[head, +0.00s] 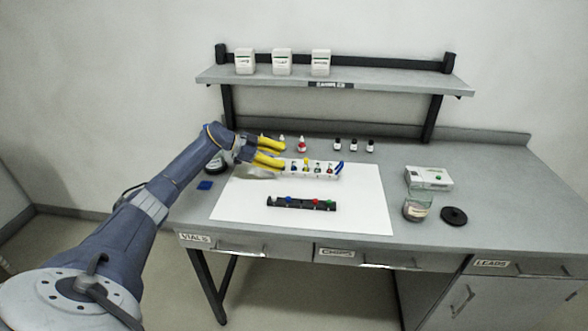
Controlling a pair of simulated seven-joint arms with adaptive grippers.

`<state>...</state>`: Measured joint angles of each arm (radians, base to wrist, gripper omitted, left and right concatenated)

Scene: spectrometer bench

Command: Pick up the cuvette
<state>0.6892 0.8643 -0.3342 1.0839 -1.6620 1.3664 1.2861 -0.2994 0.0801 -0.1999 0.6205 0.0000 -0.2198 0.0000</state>
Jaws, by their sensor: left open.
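My left gripper (284,156) reaches in from the left over the white mat (350,205). Its two yellow fingers are apart and point right, with nothing visible between them. They are at the left end of a pale rack (330,176) that holds several small pieces with dark, yellow and blue parts. A black strip rack (301,205) with blue, red and green tops lies nearer the front of the mat. The cuvette is too small to single out among these pieces. My right gripper is not in view.
Small bottles (302,146) stand behind the mat. A white device (429,178), a glass beaker (417,208) and a black disc (453,216) are at the right. A shelf (340,80) spans the back. The mat's right side is clear.

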